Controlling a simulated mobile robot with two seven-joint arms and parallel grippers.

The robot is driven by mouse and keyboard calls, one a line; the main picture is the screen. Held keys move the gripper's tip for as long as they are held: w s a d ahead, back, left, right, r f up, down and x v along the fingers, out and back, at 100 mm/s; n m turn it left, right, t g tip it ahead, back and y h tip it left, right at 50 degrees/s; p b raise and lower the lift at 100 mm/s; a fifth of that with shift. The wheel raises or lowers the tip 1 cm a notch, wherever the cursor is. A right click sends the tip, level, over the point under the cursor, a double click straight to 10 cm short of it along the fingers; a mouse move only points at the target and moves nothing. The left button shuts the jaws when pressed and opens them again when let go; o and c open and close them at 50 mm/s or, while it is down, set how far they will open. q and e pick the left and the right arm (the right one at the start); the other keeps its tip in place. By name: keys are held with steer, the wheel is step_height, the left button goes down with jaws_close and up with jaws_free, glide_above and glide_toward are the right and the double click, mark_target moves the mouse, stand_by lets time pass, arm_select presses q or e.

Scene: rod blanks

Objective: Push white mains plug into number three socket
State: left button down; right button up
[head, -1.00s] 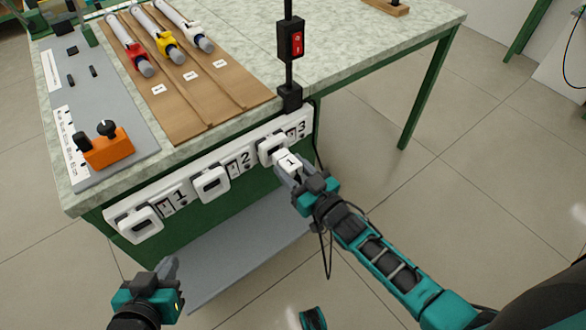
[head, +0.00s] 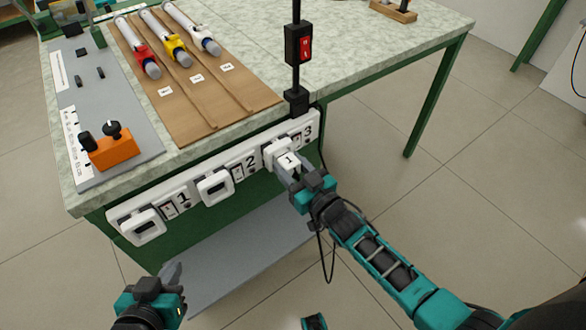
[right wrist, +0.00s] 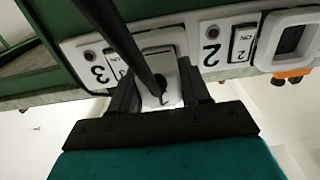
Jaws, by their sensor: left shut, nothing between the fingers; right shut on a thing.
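The white mains plug (head: 289,162), marked 1 on its back, is held by my right gripper (head: 291,174). It is at the front of the number three socket (head: 272,151), overlapping the socket's white surround. In the right wrist view, the plug (right wrist: 160,97) sits between the fingers (right wrist: 160,100), with the number three socket's panel (right wrist: 98,62) behind it. The gripper and plug hide the contact, so I cannot tell how far in the plug sits. My left gripper (head: 172,274) is shut and empty, low at the left, away from the bench.
Number two socket (head: 215,186) and number one socket (head: 144,227) are to the left on the same strip. A dark post with a red switch (head: 305,49) stands above socket three. A black cord crosses the right wrist view. A grey shelf (head: 240,265) lies below.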

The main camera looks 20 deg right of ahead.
arm_select(q)
steer(key=shift+f, duration=0.1)
arm_select(e)
steer(key=shift+w+a, duration=0.15)
steer(key=shift+w, duration=0.1)
steer(key=o, duration=1.2)
steer(key=shift+o, duration=0.2)
steer(key=shift+s, duration=0.1)
arm_select(q)
step_height(320, 180, up, 2)
steer(key=shift+r+p, duration=0.2)
steer(key=shift+p, duration=0.95)
arm_select(e)
steer(key=v, duration=1.2)
steer(key=shift+s, duration=0.35)
steer(key=shift+r, duration=0.1)
